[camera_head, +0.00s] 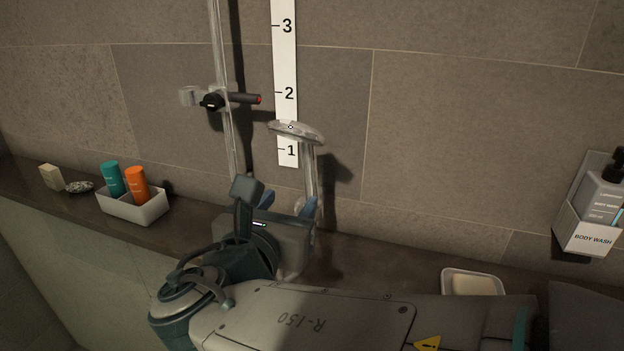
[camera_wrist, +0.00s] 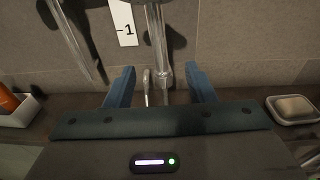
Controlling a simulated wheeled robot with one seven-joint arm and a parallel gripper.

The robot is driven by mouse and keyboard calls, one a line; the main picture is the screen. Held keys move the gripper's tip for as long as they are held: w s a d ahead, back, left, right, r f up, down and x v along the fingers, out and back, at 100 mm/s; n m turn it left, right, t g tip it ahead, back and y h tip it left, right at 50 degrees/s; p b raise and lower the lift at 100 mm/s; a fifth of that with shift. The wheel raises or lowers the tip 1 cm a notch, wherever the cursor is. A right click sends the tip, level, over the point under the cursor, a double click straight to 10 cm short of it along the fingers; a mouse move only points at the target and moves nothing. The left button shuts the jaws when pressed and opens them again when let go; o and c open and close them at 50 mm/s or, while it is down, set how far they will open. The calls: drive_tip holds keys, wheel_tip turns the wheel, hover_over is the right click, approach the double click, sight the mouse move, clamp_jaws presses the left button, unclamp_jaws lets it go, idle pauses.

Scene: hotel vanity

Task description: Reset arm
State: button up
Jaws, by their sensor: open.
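My gripper (camera_head: 286,204) is over the ledge near the wall, with its two blue fingers pointing at the wall. In the wrist view the fingers (camera_wrist: 162,86) are spread wide apart and open. A silver hand shower (camera_head: 296,132) stands upright by the wall, its head beside the 1 mark of the white number strip (camera_head: 285,62). In the wrist view its shiny handle (camera_wrist: 156,42) runs down to the gap between the fingers, seemingly beyond them. I see no finger touching it. Its lower end is partly hidden by my gripper in the head view.
A vertical rail (camera_head: 223,60) carries a black clamp (camera_head: 213,101) left of the strip. A white tray (camera_head: 135,208) with teal and orange bottles stands left on the ledge. A soap dish (camera_head: 472,283) is at right, below a body wash holder (camera_head: 588,233).

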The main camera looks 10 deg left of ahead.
drive_tip(key=w+d+f+m+g+h, duration=0.25)
drive_tip(key=d+f+m+g, duration=0.2)
drive_tip(key=d+m, duration=0.4)
drive_tip(key=w+d+f+m+g+h, duration=0.1)
drive_tip(key=d+f+m+g+h, duration=0.35)
drive_tip(key=d, duration=0.65)
drive_tip(key=s+d+f+m+g+y, duration=0.2)
drive_tip(key=s+d+f+m+y, duration=0.1)
drive_tip(key=m, duration=0.8)
drive_tip(key=s+d+f+m+g+y, duration=0.2)
drive_tip(key=s+d+f+m+y, duration=0.2)
drive_tip(key=d+f+m, duration=0.3)
drive_tip(key=s+m, duration=0.1)
drive_tip(key=m, duration=0.3)
drive_tip(key=shift+s+f+m+g, duration=0.3)
drive_tip(key=shift+s, duration=0.05)
drive_tip(key=shift+r, duration=0.45)
